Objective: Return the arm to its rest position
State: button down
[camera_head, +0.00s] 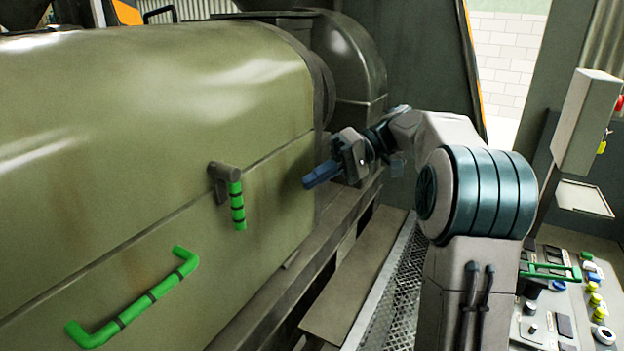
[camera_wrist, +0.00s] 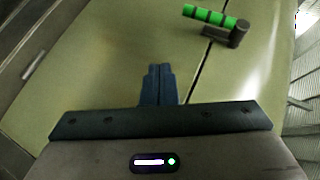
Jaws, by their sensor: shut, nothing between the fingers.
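My gripper (camera_head: 309,182) is raised in front of the olive-green machine casing (camera_head: 140,110), pointing left toward it. Its blue fingers are together and empty. In the wrist view the gripper (camera_wrist: 160,67) shows its fingers side by side over the casing, clear of the green-banded latch handle (camera_wrist: 210,17). In the head view that handle (camera_head: 237,205) hangs down from its dark pivot, left of and a little below the fingertips, with a gap between. My arm is bent at the elbow and reaches forward and left.
A green bar handle (camera_head: 135,305) is on the lower casing. A control panel (camera_head: 560,300) with several buttons stands at the lower right, and a grey box (camera_head: 585,120) is on the right. A grated walkway (camera_head: 398,290) runs beside the machine.

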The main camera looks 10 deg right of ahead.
jog(key=shift+s, duration=0.1)
jog(key=s+d+f+m+t+h, duration=0.1)
jog(key=s+f+m+t+h, duration=0.2)
jog(key=s, duration=0.9)
jog(key=s+d+f+m+t+h, duration=0.2)
jog(key=s+f+m+t+h, duration=0.1)
jog(key=s+f+h, duration=0.7)
notch_tip(320, 180, down, 4)
jog(key=shift+s+r, duration=0.2)
jog(key=shift+s, duration=0.65)
